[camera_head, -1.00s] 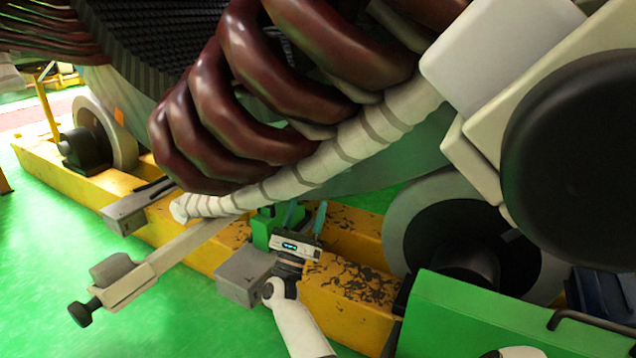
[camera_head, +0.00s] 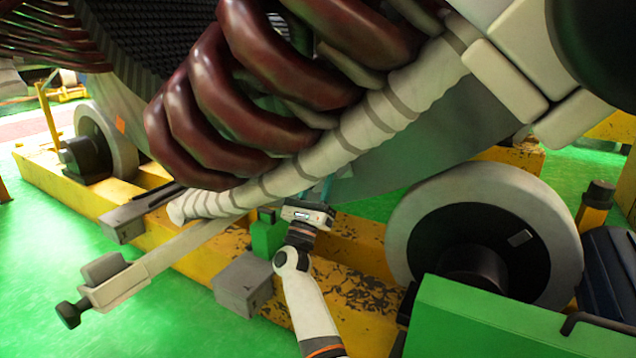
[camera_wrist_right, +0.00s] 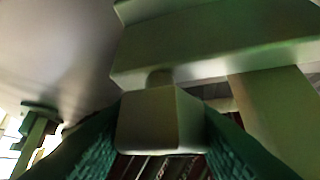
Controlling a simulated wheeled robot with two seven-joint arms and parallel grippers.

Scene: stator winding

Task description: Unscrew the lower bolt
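My right gripper (camera_head: 324,188) points upward beneath the white-wrapped tube (camera_head: 345,150), with its teal fingers partly hidden behind it in the head view. In the right wrist view, a squared block (camera_wrist_right: 147,123), apparently the head of the lower bolt, sits between the dark green pads of my right gripper (camera_wrist_right: 160,140). The pads border both its sides and no clear gap shows. A short stem rises from the block to a grey-green plate (camera_wrist_right: 215,55) above. The bolt is hidden in the head view. My left gripper is not in view.
Dark red coils (camera_head: 235,95) hang over the arm. A yellow beam (camera_head: 350,290) runs below, with a grey block (camera_head: 243,283) and a green part (camera_head: 267,235). A clamp with a black knob (camera_head: 68,314) projects left. A large wheel (camera_head: 485,235) stands right. The green floor at lower left is clear.

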